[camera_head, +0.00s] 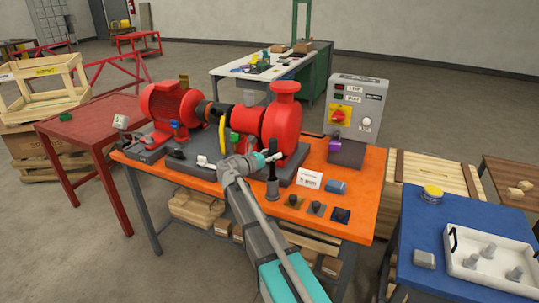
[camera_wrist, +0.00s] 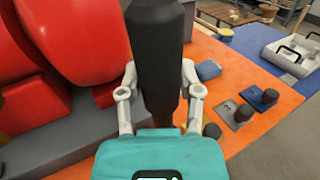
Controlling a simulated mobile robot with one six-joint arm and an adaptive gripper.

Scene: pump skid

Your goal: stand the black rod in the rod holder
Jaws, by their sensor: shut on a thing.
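The black rod (camera_head: 273,172) is upright in my gripper (camera_head: 264,158), beside the red pump on the orange table. In the wrist view the rod (camera_wrist: 158,60) is large and dark, and both fingers of my gripper (camera_wrist: 160,100) close on its sides. A wider dark section (camera_head: 272,188) shows low on the rod's line in the head view. I cannot tell whether it is part of the rod or the rod holder. The rod's lower end is hidden in the wrist view, and I cannot clearly make out the rod holder.
The red pump (camera_head: 285,125) stands close behind my gripper. Small plates with dark pegs (camera_head: 316,208), a blue cylinder (camera_head: 337,187) and a white card (camera_head: 309,179) are to the right. A control box (camera_head: 356,105) stands behind them. A white tray (camera_head: 490,262) is on the blue table.

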